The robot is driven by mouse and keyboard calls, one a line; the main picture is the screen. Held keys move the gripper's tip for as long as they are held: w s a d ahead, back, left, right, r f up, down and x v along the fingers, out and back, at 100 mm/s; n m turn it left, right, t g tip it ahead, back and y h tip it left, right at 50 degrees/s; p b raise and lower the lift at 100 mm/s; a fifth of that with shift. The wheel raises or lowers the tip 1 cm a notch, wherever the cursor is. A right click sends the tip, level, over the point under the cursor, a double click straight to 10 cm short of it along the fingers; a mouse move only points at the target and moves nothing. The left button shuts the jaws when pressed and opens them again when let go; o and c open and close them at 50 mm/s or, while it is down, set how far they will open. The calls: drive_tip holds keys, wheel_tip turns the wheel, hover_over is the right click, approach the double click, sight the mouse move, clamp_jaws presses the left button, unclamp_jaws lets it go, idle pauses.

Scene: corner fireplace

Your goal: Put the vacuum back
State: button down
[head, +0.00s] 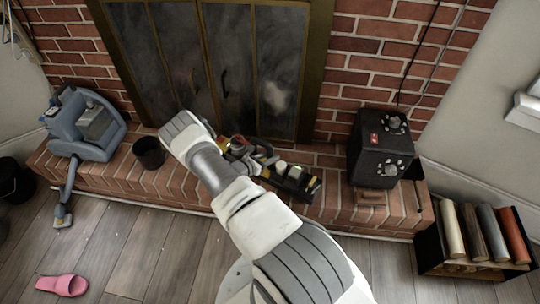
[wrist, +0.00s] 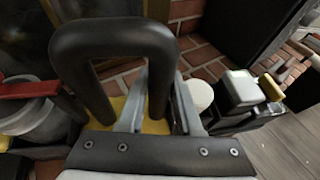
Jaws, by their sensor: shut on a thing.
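My gripper (wrist: 161,88) is shut on one leg of a black loop handle (wrist: 112,38). A yellow part (wrist: 158,127) shows below the handle, and the rest of this thing is mostly hidden. In the head view, my arm hides most of the gripper, above a dark and yellow cluster on the brick hearth. I cannot tell for sure whether the handled thing is the vacuum. A blue-grey machine (head: 92,125) with a hose, which looks like a vacuum or floor cleaner, stands at the left end of the hearth. Its nozzle (head: 63,215) hangs near the floor.
A dark pot (head: 149,153) stands on the hearth (head: 120,180), left of my arm. A dark tray of small items (head: 300,184) and a black box (head: 380,148) lie to the right. A rack of rolls (head: 468,236) and a pink slipper (head: 62,285) are on the floor.

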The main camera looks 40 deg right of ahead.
drive_tip(key=shift+w+d+f, duration=0.1)
drive_tip(key=shift+f, duration=0.2)
drive_tip(key=shift+f+b, duration=0.65)
drive_tip(key=shift+b, duration=0.1)
idle(0.4)
drive_tip(key=c, duration=0.6)
unclamp_jaws()
drive_tip(key=shift+c, duration=0.2)
drive_tip(key=shift+o, duration=0.6)
drive_tip(key=shift+a+f, duration=0.2)
drive_tip(key=p+v, duration=0.5)
drive_tip(key=v, duration=1.2)
drive_tip(key=shift+r, duration=0.25)
